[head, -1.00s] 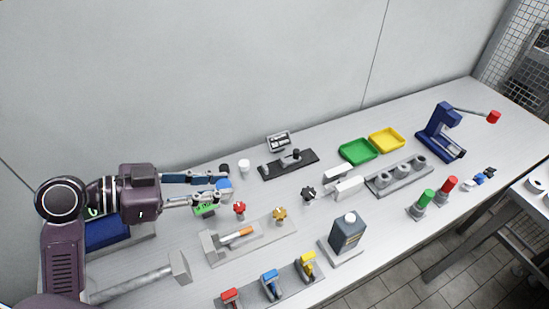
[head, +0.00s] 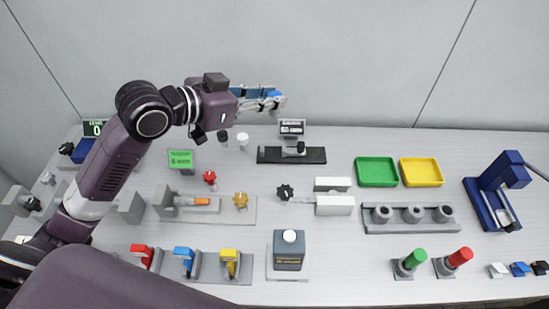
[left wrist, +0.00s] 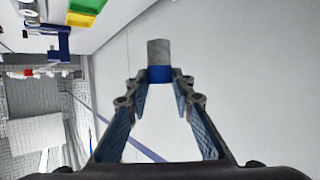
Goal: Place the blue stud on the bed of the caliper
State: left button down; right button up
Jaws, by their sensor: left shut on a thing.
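My left gripper (head: 266,98) is raised above the back of the bench, shut on the blue stud (head: 277,94). In the left wrist view the stud (left wrist: 159,74) sits between the fingertips, its blue part in the grip and a grey end (left wrist: 159,50) beyond them. What looks like the caliper is a black bar-shaped bed (head: 314,156) with a dark knobbed jaw (head: 300,148) and a small display (head: 291,128) behind it. It lies below and slightly right of the gripper in the head view, with the stud well clear of it. My right gripper is not in view.
A white stud (head: 242,139) and a black stud (head: 222,136) stand left of the caliper. A green tray (head: 377,172) and a yellow tray (head: 421,172) lie to the right. The air around the held stud looks clear.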

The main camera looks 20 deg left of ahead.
pick_arm(q)
jog(key=w+a+r+n+t+y+b, duration=0.1)
jog(key=w+n, duration=0.1)
jog(key=w, duration=0.1)
jog(key=b, duration=0.1)
send_over(270, 157)
notch_tip(270, 157, down, 15)
jog(key=shift+y, duration=0.5)
notch_tip(270, 157, down, 4)
jog(key=shift+f, duration=0.35)
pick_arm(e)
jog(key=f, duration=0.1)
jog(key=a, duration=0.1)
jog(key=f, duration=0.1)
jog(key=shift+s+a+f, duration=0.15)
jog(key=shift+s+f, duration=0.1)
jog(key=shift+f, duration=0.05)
pick_arm(q)
jog(key=shift+f, duration=0.15)
jog(key=c, duration=1.7)
grip_release()
